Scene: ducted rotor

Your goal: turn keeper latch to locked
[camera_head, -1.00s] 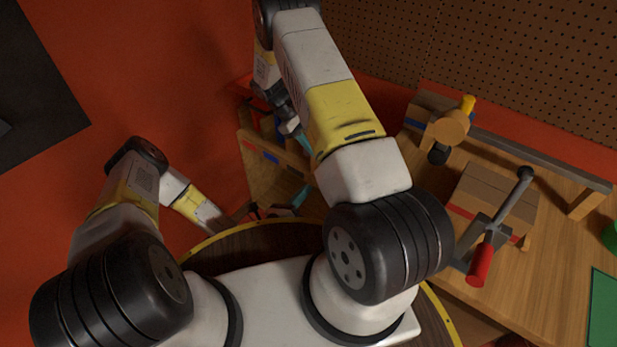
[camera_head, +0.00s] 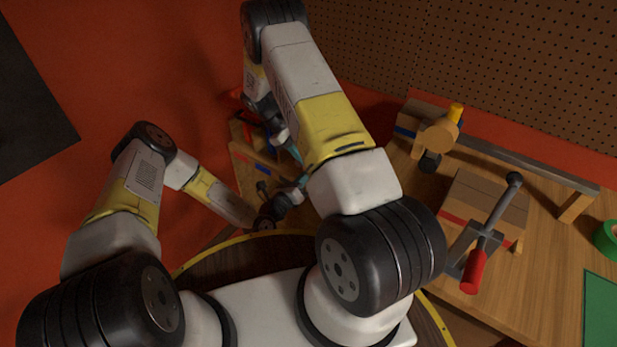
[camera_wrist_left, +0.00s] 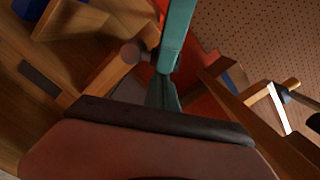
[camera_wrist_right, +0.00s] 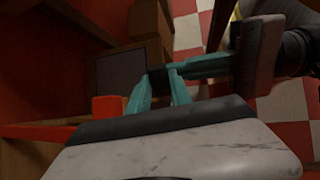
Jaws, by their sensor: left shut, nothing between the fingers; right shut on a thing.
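My right gripper (camera_wrist_right: 160,84) is shut in the right wrist view. Its teal fingers close on a small dark part at their tips, mostly hidden; I cannot tell whether it is the keeper latch. My left gripper (camera_wrist_left: 165,100) is shut and empty; its teal fingers also show in the right wrist view (camera_wrist_right: 205,66), reaching in from the right, close to the right fingertips. In the head view both hands are beside a wooden frame (camera_head: 246,168) with red and blue parts. In the left wrist view a dark round peg end (camera_wrist_left: 130,52) shows beside the fingers. The latch's position is not clear.
A workbench at the right holds a brown box (camera_head: 485,205), a red-handled clamp (camera_head: 474,270), a wooden mallet-like piece (camera_head: 438,138), a grey rail (camera_head: 530,166) and green tape (camera_head: 608,240). A pegboard (camera_head: 500,60) stands behind. My two hands are very close together.

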